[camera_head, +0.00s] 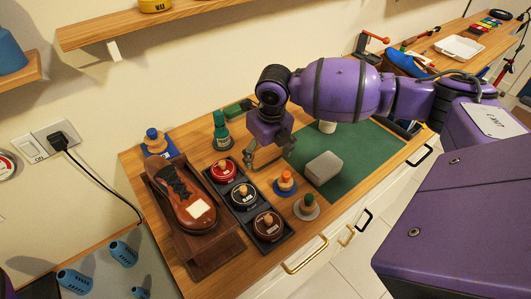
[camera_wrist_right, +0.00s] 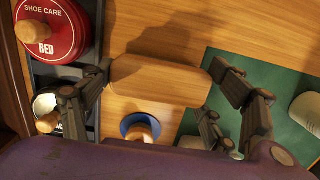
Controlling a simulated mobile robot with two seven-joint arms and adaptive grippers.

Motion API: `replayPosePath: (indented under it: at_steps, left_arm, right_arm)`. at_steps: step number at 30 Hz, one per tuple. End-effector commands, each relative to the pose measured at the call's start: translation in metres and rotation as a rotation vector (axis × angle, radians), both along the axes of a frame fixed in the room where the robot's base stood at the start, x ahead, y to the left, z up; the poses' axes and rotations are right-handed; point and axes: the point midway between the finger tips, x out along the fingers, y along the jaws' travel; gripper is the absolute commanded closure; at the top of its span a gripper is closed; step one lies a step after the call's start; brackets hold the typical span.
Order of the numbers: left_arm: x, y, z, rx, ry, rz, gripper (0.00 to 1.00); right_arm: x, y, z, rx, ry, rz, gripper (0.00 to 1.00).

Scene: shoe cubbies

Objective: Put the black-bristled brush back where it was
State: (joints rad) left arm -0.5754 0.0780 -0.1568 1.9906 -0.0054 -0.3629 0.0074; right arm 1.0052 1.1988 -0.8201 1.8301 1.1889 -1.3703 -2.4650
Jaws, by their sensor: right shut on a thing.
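The brush is a block with a light wooden back (camera_wrist_right: 158,80), held between the fingers of my right gripper (camera_wrist_right: 172,98) in the right wrist view. In the head view its wooden edge (camera_head: 264,157) shows under my right gripper (camera_head: 270,152), just behind the tins and left of the green mat. The right gripper is shut on the brush from its two ends. The bristles face down and are hidden, so I cannot see their colour. I cannot tell whether the brush touches the table. My left gripper is not in view.
A dark tray (camera_head: 284,238) holds several polish tins, beside a brown shoe (camera_head: 185,195). A blue-based dauber (camera_head: 286,182), a grey-based dauber (camera_head: 306,207) and a grey block (camera_head: 323,168) stand nearby. A green bottle (camera_head: 221,132) stands behind. The green mat (camera_head: 365,155) has free room.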

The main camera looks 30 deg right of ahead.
Motion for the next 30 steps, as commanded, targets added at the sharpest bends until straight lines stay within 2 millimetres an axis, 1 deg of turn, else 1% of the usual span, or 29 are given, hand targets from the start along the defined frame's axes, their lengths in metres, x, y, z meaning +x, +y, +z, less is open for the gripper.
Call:
replayPosePath:
  at_steps: [4, 5, 6, 9, 19, 22, 26, 30]
  left_arm:
    - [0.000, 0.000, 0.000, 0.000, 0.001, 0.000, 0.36]
    - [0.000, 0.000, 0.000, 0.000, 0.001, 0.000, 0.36]
    - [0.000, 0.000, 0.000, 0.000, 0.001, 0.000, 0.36]
    - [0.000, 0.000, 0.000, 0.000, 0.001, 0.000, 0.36]
    - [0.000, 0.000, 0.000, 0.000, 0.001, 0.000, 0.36]
    - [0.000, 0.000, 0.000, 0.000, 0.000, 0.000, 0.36]
    - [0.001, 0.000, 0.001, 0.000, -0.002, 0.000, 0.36]
    - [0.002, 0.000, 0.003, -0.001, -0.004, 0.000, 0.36]
  right_arm:
    - [0.000, 0.000, -0.004, 0.000, 0.001, 0.000, 0.44]
    - [0.000, 0.000, -0.004, 0.000, 0.001, 0.000, 0.17]
    - [0.000, 0.000, -0.004, 0.000, 0.001, 0.000, 0.12]
    - [0.000, 0.000, -0.004, 0.000, 0.001, 0.000, 0.01]
    - [0.000, 0.000, -0.003, 0.000, 0.001, 0.000, 0.01]
    - [0.000, 0.000, 0.001, 0.000, -0.001, 0.000, 0.01]
    - [-0.002, 0.000, 0.019, -0.001, -0.002, 0.001, 0.01]
    - [-0.005, -0.001, 0.049, 0.000, -0.004, 0.000, 0.01]
